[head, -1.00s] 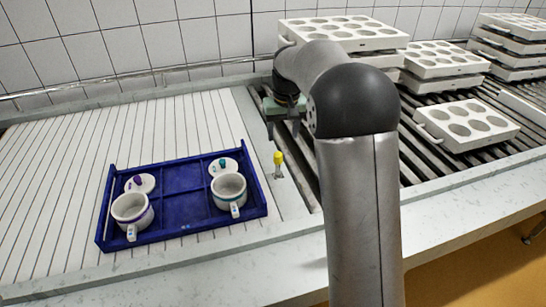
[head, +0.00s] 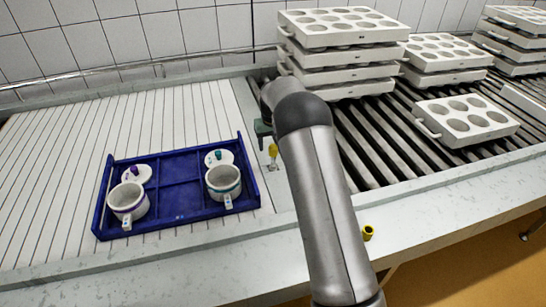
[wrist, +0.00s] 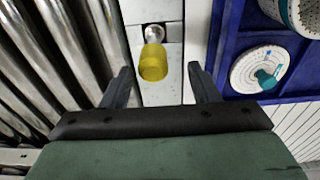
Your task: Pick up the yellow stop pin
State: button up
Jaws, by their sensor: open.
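The yellow stop pin (head: 272,150) stands on the strip between the slatted white surface and the rollers, just right of the blue tray (head: 182,213). In the wrist view the pin's yellow top (wrist: 153,63) shows with a metal part beyond it. My gripper (head: 262,143) is close by on the pin's far left side in the head view, partly hidden by my arm. In the wrist view my gripper (wrist: 161,76) is open, with the yellow top between and slightly beyond its two fingertips. I cannot see contact.
The blue tray holds two white cups (head: 127,202) (head: 223,184) and two lids (head: 137,174) (head: 218,158). Metal rollers (head: 365,145) lie to the right, with stacked white moulds (head: 340,55) and a single mould (head: 468,121). A yellow ring-like piece (head: 368,233) sits near the counter's front edge.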

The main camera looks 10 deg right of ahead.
aim_at(273, 153)
jog(key=shift+w+d+f+p, duration=0.15)
jog(key=shift+f+p, duration=0.1)
jog(key=shift+f, duration=0.7)
jog(key=shift+d+f+p, duration=0.1)
jog(key=shift+f+p, duration=0.1)
jog(key=shift+f, duration=0.7)
jog(key=shift+w+d+f+p, duration=0.15)
jog(key=shift+f+p, duration=0.1)
jog(key=shift+f, duration=0.7)
grip_shut()
